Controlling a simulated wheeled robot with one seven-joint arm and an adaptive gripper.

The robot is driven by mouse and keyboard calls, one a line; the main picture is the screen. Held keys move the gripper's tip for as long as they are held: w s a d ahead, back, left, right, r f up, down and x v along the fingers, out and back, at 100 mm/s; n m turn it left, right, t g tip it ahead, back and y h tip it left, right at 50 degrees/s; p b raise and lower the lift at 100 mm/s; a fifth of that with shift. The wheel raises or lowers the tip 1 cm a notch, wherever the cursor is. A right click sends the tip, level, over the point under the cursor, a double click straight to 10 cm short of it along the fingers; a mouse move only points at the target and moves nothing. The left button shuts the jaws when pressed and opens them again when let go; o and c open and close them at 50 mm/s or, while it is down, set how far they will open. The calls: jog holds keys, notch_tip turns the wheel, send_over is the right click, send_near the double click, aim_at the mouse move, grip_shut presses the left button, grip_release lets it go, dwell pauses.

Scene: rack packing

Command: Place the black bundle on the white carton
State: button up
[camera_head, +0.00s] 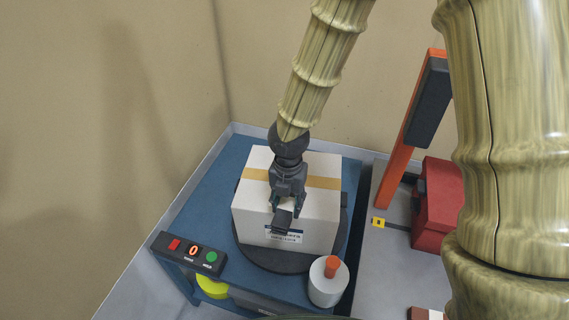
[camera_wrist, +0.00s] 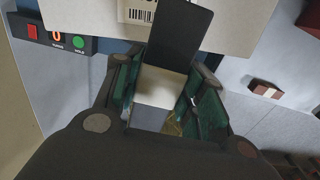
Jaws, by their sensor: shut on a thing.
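The white carton (camera_head: 322,208) stands on a dark round plate on a blue table, with a tan tape strip across its top. It also shows in the wrist view (camera_wrist: 240,22), with a barcode label on it. My gripper (camera_head: 284,204) is over the carton's front top edge, pointing down. It is shut on the black bundle (camera_head: 282,221), a small dark block. In the wrist view the bundle (camera_wrist: 178,35) sticks out beyond my green-padded fingers (camera_wrist: 165,75), overlapping the carton. I cannot tell whether the bundle touches the carton.
A control box (camera_head: 190,252) with red and green buttons sits at the table's left front corner. A white cylinder with an orange top (camera_head: 327,285) stands at the front right. A red case (camera_head: 438,205) and an orange post (camera_head: 403,145) are farther right.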

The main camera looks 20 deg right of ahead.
jog(key=w+d+p, duration=0.2)
jog(key=w, duration=0.3)
jog(key=w+d+p, duration=0.1)
jog(key=w+p, duration=0.1)
jog(key=w, duration=0.2)
jog(key=w+d+f+p, duration=0.1)
jog(key=w+d, duration=0.1)
jog(key=w, duration=0.3)
jog(key=shift+w+d+f+p, duration=0.1)
jog(key=shift+w+d+p, duration=0.2)
jog(key=shift+w+p, duration=0.1)
jog(key=shift+s+f+p, duration=0.15)
jog(key=shift+f+p, duration=0.65)
jog(key=shift+f, duration=0.95)
jog(key=shift+f, duration=0.15)
jog(key=o, duration=1.1)
jog(key=shift+o, duration=0.2)
notch_tip(320, 180, up, 12)
jog(key=b, duration=0.3)
